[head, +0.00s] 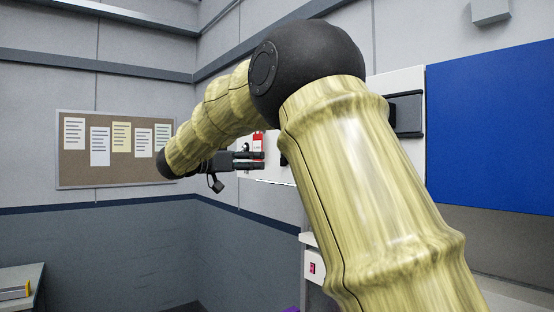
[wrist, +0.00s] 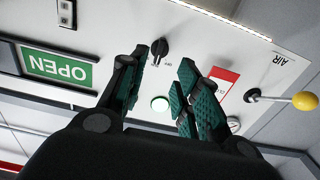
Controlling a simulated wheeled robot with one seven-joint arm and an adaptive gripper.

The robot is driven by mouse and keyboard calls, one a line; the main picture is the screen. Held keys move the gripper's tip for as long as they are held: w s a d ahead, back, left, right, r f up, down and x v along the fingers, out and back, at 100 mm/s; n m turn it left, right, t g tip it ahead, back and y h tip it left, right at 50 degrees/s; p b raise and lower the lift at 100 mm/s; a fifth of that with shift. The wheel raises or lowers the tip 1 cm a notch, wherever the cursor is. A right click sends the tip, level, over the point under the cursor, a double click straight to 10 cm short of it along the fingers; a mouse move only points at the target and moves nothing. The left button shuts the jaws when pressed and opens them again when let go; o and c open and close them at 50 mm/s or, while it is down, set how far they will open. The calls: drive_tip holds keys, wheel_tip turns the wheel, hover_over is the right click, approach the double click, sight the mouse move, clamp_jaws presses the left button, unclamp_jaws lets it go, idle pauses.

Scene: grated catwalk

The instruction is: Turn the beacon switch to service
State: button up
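A black rotary switch (wrist: 160,50) sits on a white panel (wrist: 205,32) in the wrist view, with small lettering beside it that I cannot read. It looks like the beacon switch, but no label confirms this. My gripper (wrist: 164,60) is open and empty. Its two teal-padded fingers lie apart, one on each side of the switch in the picture; I cannot tell how far they are from the panel.
A green OPEN sign (wrist: 57,67) is at left. A corkboard (head: 100,175) hangs on the wall.

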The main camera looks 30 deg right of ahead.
drive_tip(key=d+p, duration=0.4)
drive_tip(key=d, duration=0.5)
drive_tip(key=shift+w+d, duration=0.2)
drive_tip(key=shift+w, duration=0.2)
clamp_jaws()
